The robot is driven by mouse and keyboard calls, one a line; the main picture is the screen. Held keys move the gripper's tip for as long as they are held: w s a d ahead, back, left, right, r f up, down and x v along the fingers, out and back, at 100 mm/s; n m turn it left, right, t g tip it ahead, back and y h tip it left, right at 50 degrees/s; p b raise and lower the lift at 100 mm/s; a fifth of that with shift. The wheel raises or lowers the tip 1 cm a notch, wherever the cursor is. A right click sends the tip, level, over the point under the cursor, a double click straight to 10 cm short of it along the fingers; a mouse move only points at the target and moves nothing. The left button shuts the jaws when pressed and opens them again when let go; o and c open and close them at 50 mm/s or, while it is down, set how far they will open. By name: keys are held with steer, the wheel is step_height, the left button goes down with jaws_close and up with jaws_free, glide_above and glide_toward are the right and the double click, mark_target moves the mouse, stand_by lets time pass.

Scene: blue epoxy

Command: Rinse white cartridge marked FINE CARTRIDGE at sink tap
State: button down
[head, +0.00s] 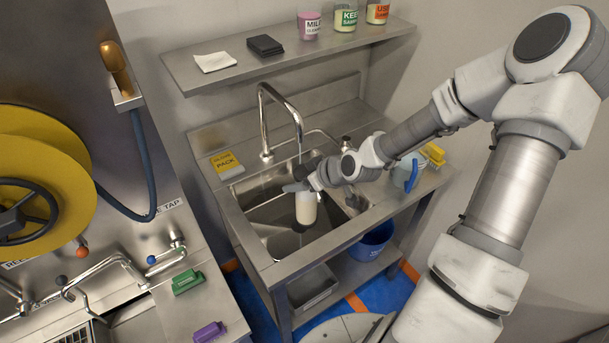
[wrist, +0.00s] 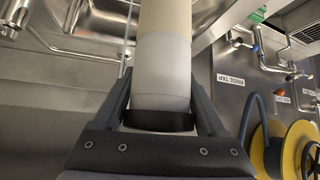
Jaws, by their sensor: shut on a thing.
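The white cartridge (head: 306,208) hangs upright below my gripper (head: 302,181), over the basin of the steel sink (head: 250,240). In the wrist view the cartridge (wrist: 161,72) stands between my gripper's two fingers (wrist: 162,112), which are shut on it, with a dark band at its base. No marking is legible on it in either view. The curved sink tap (head: 265,105) arches over the basin, its spout end just above and behind my gripper.
A yellow pack (head: 225,163) lies on the sink's left rim. A light-blue jug (head: 408,172) and a yellow item (head: 433,153) stand at right. Several jars sit on the shelf (head: 290,58) above. A yellow hose reel (head: 40,185) and pipework fill the left bench. A blue bucket (head: 372,243) is below.

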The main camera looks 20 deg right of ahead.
steer(key=s+a+r+p, duration=0.1)
steer(key=s+r+p, duration=0.2)
steer(key=s+r, duration=0.1)
steer(key=shift+s+p, duration=0.4)
steer(key=shift+s, duration=0.05)
stand_by(0.3)
stand_by(0.6)
